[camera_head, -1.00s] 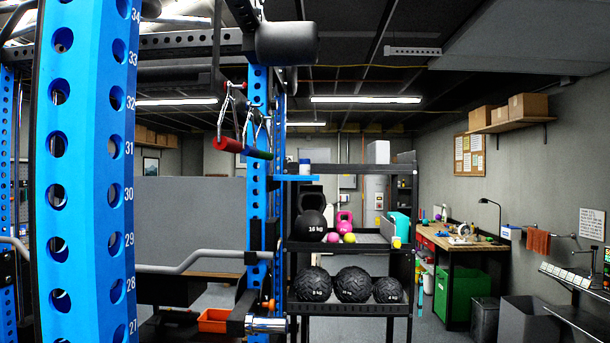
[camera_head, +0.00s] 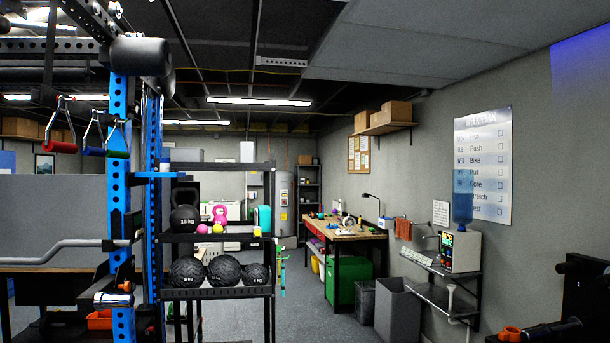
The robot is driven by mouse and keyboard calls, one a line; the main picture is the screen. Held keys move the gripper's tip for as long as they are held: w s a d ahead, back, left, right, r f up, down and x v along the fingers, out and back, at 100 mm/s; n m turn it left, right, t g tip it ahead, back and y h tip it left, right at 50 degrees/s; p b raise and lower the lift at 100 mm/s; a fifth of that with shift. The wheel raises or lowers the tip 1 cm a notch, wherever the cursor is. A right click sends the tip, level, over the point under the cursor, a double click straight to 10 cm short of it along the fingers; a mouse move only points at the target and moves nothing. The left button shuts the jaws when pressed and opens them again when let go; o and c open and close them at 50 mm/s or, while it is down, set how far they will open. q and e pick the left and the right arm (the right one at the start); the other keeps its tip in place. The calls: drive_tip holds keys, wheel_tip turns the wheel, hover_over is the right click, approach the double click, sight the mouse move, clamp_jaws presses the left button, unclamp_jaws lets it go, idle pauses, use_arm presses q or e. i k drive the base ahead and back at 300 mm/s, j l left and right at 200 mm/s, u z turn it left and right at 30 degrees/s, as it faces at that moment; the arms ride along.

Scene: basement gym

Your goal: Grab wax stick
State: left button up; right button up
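I cannot make out a wax stick for certain in this view. Small items lie on the wooden workbench (camera_head: 345,231) at the back right, too small to tell apart. Neither of my grippers is in view.
The blue power rack (camera_head: 120,200) with a grey bar (camera_head: 60,247) stands on the left. Grey bins (camera_head: 397,309) and a wall shelf (camera_head: 440,297) are on the right. Black equipment (camera_head: 588,290) fills the lower right corner. Grey floor (camera_head: 305,318) is open in the middle.

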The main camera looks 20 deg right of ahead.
sight(165, 162)
drive_tip(key=i+l+z, duration=0.1)
drive_tip(key=i+z, duration=0.35)
drive_tip(key=i+j+z, duration=0.2)
drive_tip(key=i+z, duration=0.3)
drive_tip(key=i, duration=0.2)
drive_tip(key=i+j+z, duration=0.3)
drive_tip(key=i+z, duration=0.15)
drive_tip(key=i+j, duration=0.05)
drive_tip(key=i, duration=0.05)
